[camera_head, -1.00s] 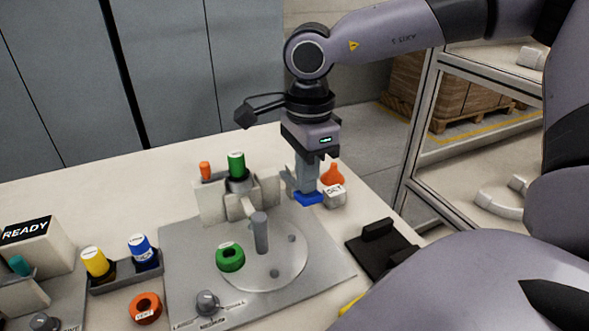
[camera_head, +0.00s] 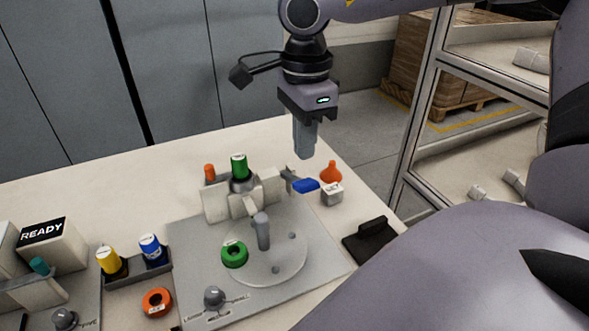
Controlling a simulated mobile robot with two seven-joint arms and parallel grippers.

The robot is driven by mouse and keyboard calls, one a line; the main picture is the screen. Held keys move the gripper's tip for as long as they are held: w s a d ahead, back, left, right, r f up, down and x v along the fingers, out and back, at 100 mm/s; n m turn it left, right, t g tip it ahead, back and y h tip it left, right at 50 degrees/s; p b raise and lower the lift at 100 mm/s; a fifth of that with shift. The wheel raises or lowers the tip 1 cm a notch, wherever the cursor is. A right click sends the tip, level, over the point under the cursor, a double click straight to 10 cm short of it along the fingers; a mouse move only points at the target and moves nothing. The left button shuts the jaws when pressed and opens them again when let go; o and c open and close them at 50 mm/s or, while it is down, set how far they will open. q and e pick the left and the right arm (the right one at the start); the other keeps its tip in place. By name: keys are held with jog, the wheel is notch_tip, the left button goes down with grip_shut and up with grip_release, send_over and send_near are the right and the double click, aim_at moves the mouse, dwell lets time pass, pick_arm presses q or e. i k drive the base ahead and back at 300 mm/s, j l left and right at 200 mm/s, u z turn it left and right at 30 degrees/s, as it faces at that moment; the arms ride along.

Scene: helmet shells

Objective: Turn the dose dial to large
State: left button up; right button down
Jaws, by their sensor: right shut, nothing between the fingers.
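The dose dial is a small grey knob (camera_head: 214,296) at the front of the grey station plate (camera_head: 190,245). Dark size labels stand around it, with LARGE on its left and SMALL on its right. They are too small to tell which one the knob points to. My right gripper (camera_head: 305,153) is shut and empty. It hangs fingers down in the air above the blue-handled lever (camera_head: 305,186), behind and to the right of the dial, and touches nothing. My left gripper is out of view.
On the plate stand a round disc (camera_head: 272,268) with a grey post (camera_head: 262,232), a green ring (camera_head: 235,255) and a green-capped bottle (camera_head: 239,165). An orange ring (camera_head: 157,302) lies left of the dial. Yellow (camera_head: 110,262) and blue (camera_head: 152,250) bottles stand in a tray. A black holder (camera_head: 370,243) lies right.

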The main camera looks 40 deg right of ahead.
aim_at(215, 298)
jog(key=k+j, duration=0.25)
jog(key=k, duration=0.2)
jog(key=k+j, duration=0.2)
jog(key=k, duration=0.3)
